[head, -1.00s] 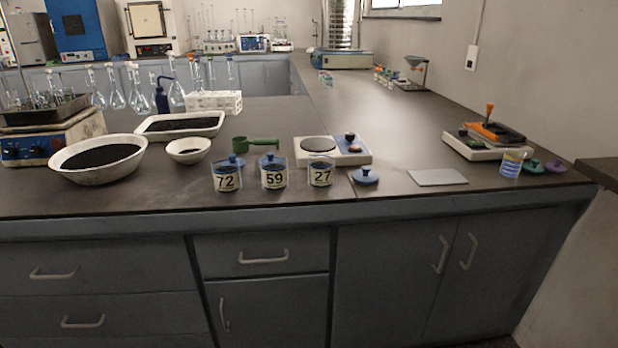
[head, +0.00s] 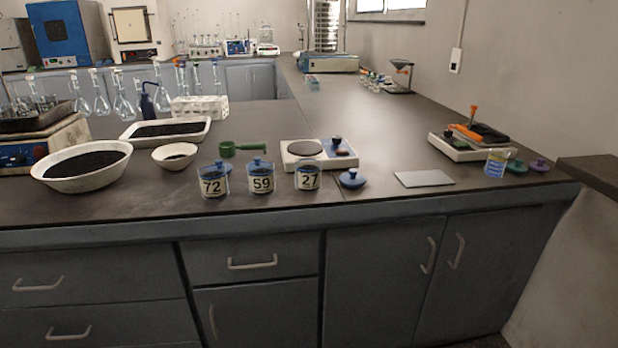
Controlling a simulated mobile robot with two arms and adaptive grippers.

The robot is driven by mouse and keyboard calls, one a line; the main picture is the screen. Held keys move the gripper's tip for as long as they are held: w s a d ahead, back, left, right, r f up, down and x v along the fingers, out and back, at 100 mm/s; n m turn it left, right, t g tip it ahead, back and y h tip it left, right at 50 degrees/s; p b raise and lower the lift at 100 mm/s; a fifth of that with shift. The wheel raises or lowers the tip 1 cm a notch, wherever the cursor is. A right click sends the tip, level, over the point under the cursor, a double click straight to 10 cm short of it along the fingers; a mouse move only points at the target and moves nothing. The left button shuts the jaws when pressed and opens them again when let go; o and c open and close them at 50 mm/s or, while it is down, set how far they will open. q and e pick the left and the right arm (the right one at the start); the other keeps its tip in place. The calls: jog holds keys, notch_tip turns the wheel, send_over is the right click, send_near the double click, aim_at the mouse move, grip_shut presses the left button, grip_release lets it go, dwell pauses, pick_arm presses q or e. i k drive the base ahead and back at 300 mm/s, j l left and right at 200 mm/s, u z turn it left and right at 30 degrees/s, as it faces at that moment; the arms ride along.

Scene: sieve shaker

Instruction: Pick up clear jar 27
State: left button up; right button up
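Clear jar 27 (head: 307,177) stands upright on the dark bench near its front edge, with dark material inside and no lid on it. A blue lid (head: 352,179) lies on the bench just to its right. Jar 59 (head: 260,178) and jar 72 (head: 213,181) stand in a row to its left, each with a blue lid on top. Neither of my grippers shows in the head view.
A balance (head: 319,154) sits right behind jar 27, with a green scoop (head: 243,149) to its left. White bowls (head: 82,166) with dark material stand at left. A grey flat plate (head: 424,178) lies at right. The bench edge is close in front of the jars.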

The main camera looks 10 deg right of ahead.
aim_at(308, 165)
jog(key=i+j+z, duration=0.2)
jog(key=z, duration=0.15)
jog(key=i+j+z, duration=0.45)
jog(key=z, duration=0.25)
jog(key=j, duration=0.1)
